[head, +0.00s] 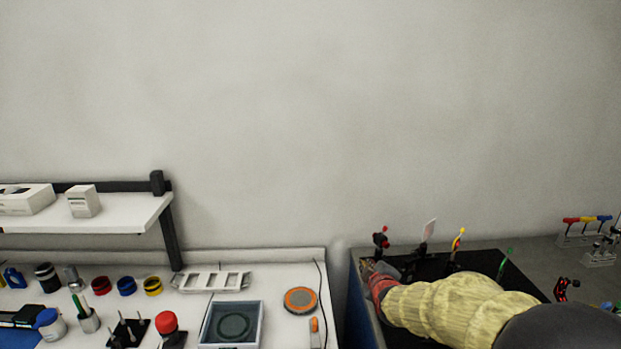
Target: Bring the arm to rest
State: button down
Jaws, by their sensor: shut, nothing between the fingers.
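My arm (455,305) reaches in from the lower right corner, in a ribbed yellow sleeve with a red cuff at its far end. It extends to the left over the dark bench on the right. My gripper (368,267) is small in view just past the red cuff, near the left edge of that bench. It is shut and holds nothing. Its fingers are hard to make out, and whether it touches anything cannot be told.
Red (381,238), white (428,230), yellow (458,239) and green (505,262) upright parts stand close behind my arm. The white bench (270,262) at left holds a tray (232,325), an orange-rimmed disc (300,300) and several jars. A shelf (120,213) stands above it. A gap separates the benches.

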jog(key=s+a+f+m+g, duration=0.1)
jog(key=s+f+m+g, duration=0.25)
jog(key=s, duration=0.55)
jog(key=s+f+m+g, duration=0.2)
jog(key=s+m+g, duration=0.2)
jog(key=s, duration=0.6)
jog(key=s+r+m, duration=0.1)
jog(key=s+r, duration=0.2)
jog(key=s, duration=0.5)
jog(key=s+r+m, duration=0.1)
jog(key=s+r, duration=0.3)
jog(key=s, duration=0.4)
jog(key=s+a+r+m, duration=0.1)
jog(key=s+r, duration=0.2)
jog(key=s, duration=0.5)
jog(key=shift+r+m, duration=0.35)
jog(key=shift+r, duration=0.05)
jog(key=shift+g, duration=0.25)
